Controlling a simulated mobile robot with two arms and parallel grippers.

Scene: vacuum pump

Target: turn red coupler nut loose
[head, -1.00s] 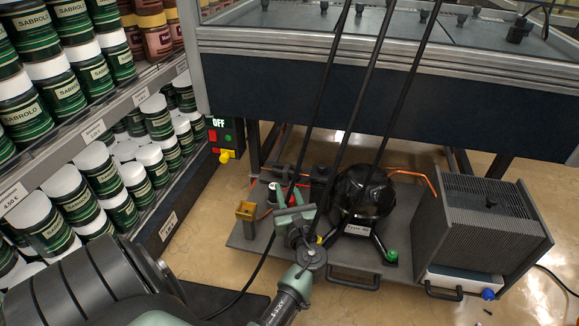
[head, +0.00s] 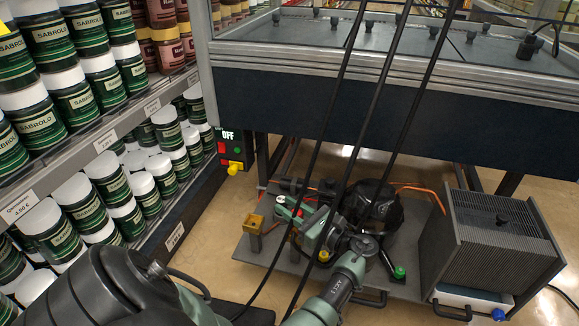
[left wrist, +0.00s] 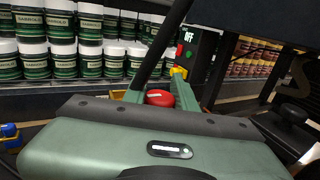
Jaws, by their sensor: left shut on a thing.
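The red coupler nut (left wrist: 160,98) shows between the two green fingers of my left gripper (left wrist: 163,88) in the left wrist view. Its top bears a pale mark, and its lower part is hidden by the gripper body. In the head view my left gripper (head: 298,214) reaches over the left part of the vacuum pump's base plate (head: 262,243), with its fingers pointing up and left. The fingers are shut on the nut, which is mostly covered there. The black round pump body (head: 383,208) stands just right of the gripper. My right gripper is in neither view.
A finned grey box (head: 492,238) sits on the right. A switch box (head: 231,150) reading OFF hangs by the jar shelves (head: 173,235). Black cables (head: 385,140) cross in front.

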